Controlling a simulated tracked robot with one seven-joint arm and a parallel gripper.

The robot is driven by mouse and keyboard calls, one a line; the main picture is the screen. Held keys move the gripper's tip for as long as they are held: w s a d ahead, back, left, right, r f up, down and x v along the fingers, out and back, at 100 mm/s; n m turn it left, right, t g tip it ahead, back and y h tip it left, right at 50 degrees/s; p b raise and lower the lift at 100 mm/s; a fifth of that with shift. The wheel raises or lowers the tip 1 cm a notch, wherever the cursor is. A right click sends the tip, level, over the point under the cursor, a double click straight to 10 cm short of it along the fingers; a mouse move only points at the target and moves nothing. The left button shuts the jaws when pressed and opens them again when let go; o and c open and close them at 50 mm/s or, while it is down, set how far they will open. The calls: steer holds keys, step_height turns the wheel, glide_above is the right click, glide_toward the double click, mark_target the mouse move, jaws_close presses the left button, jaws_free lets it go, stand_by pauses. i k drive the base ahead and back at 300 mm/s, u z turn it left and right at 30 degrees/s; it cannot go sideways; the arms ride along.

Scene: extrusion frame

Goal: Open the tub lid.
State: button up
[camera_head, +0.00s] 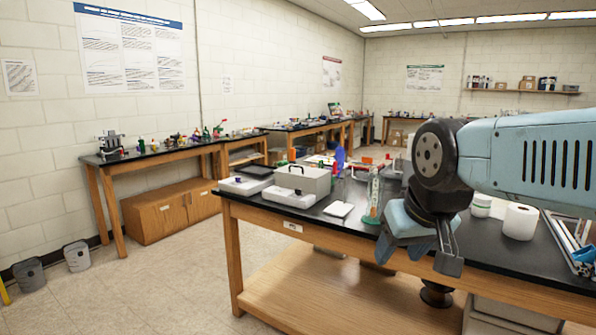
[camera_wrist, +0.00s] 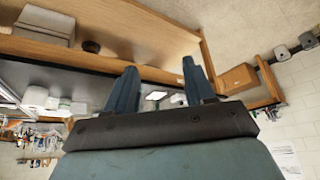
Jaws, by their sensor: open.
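A grey box (camera_head: 303,179) with a dark handle on top stands on the black-topped bench; its top looks closed. I cannot tell whether it is the tub. A pale box (camera_head: 510,312) sits on the bench's lower shelf and also shows in the wrist view (camera_wrist: 45,26), which sees the room turned over. My gripper (camera_head: 425,250) hangs in front of the bench's front edge, apart from both boxes. In the wrist view my gripper (camera_wrist: 160,88) has its two blue fingers spread with nothing between them.
A white roll (camera_head: 520,222), a white slab (camera_head: 338,209) and a slim upright thing with a green base (camera_head: 373,200) stand on the bench. A dark round object (camera_head: 435,293) is on the lower shelf. The floor (camera_head: 160,285) at the left is mostly clear.

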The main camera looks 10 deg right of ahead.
mark_target(310, 173)
steer(key=u, duration=0.45)
steer(key=i, duration=2.05)
steer(key=z, duration=0.45)
steer(key=k, duration=0.9)
steer(key=z, duration=0.25)
steer(key=i, duration=0.85)
steer(key=u, duration=0.05)
